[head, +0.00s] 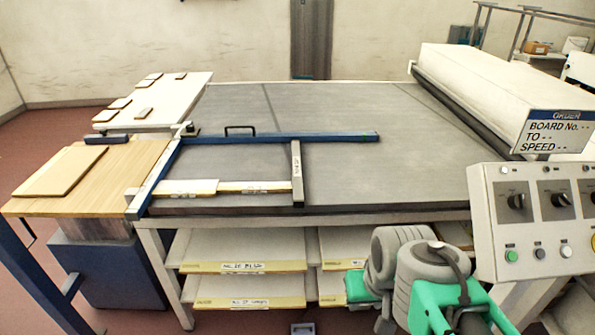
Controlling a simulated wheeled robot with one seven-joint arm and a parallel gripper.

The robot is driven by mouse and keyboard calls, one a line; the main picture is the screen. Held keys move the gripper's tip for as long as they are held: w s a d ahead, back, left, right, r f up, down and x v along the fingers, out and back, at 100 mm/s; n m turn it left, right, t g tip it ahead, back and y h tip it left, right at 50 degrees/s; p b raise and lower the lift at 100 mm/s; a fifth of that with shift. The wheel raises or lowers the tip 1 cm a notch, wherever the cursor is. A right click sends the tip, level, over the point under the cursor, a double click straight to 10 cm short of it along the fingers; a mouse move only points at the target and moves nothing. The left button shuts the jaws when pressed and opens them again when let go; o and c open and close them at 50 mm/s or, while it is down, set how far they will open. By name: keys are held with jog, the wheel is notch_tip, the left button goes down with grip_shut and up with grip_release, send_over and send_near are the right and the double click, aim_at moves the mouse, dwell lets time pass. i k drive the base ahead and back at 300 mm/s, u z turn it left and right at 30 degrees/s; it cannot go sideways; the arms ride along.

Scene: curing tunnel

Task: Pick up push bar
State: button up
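I cannot tell for sure which piece is the push bar. A pale grey bar (297,172) with a small unreadable label lies on the dark conveyor bed, running front to back. Its far end meets or lies close to a long blue rail (280,138) across the bed. A black U-shaped handle (240,129) stands up just behind that rail; what it is fixed to is hidden. My green and grey arm shows at the lower right, in front of the table and apart from these pieces. My gripper's fingers are not in view.
The dark bed (400,180) is mostly clear. Pale boards (187,188) lie at its front left. A wooden side table (90,190) bears a board. A control panel (540,215) and white tunnel hood (490,85) stand right. Shelves of boards (240,265) are below.

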aim_at(299, 201)
jog(key=u, duration=1.65)
jog(key=i, duration=2.15)
jog(key=z, duration=1.7)
